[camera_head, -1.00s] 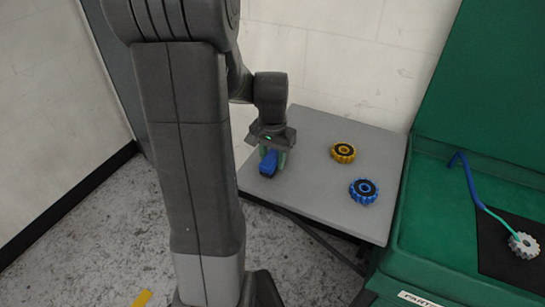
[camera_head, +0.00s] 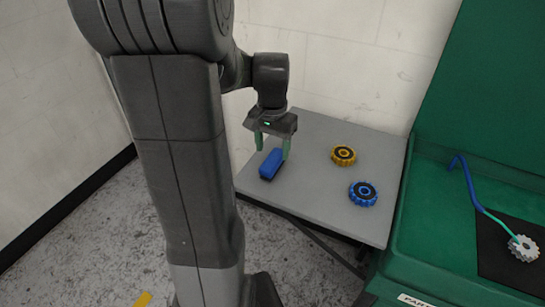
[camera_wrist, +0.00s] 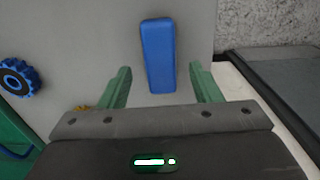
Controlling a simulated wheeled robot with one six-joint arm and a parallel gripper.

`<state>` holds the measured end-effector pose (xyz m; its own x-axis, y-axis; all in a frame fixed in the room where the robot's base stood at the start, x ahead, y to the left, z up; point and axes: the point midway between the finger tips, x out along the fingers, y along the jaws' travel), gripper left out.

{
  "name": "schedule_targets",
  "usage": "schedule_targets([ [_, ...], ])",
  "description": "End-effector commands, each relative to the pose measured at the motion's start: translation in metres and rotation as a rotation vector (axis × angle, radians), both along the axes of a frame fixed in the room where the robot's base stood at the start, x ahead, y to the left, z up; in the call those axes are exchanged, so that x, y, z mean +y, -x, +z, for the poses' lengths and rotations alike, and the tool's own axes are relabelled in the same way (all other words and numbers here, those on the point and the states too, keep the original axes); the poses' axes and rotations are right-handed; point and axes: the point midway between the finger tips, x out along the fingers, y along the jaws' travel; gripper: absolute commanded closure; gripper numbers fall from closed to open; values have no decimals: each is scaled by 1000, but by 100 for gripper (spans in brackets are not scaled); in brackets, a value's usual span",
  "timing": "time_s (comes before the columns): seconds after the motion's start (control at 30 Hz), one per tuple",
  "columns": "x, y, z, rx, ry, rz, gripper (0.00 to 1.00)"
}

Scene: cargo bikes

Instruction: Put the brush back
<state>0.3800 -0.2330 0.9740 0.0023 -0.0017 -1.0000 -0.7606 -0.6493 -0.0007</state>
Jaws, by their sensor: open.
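The brush (camera_head: 271,164), a blue block with a dark underside, lies on the left part of the grey shelf table (camera_head: 312,205). My gripper (camera_head: 272,150) is open above and just behind it, with its green fingers pointing down and apart. In the wrist view the brush (camera_wrist: 158,55) lies beyond and between the open fingertips of my gripper (camera_wrist: 160,82). Nothing is held. I cannot tell whether any finger touches the brush.
A yellow sprocket (camera_head: 343,155) and a blue sprocket (camera_head: 363,193) lie on the table to the right. A green parts washer (camera_head: 425,215) stands at the right, with a blue and teal hose (camera_head: 471,190) and a silver sprocket (camera_head: 523,248) inside. A wall is behind.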

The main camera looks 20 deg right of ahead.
Motion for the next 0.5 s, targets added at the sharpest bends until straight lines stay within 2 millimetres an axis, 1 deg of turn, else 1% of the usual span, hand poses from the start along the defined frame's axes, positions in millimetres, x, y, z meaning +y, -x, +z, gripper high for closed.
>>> schedule_targets([
  [0.03, 0, 0, 13, -5, 3, 0, 42],
  [0.2, 0, 0, 45, -3, 2, 0, 42],
  [0.3, 0, 0, 59, -2, 1, 0, 42],
  [0.4, 0, 0, 66, 0, 0, 0, 42],
  [0.5, 0, 0, 69, 0, 0, 0, 42],
])
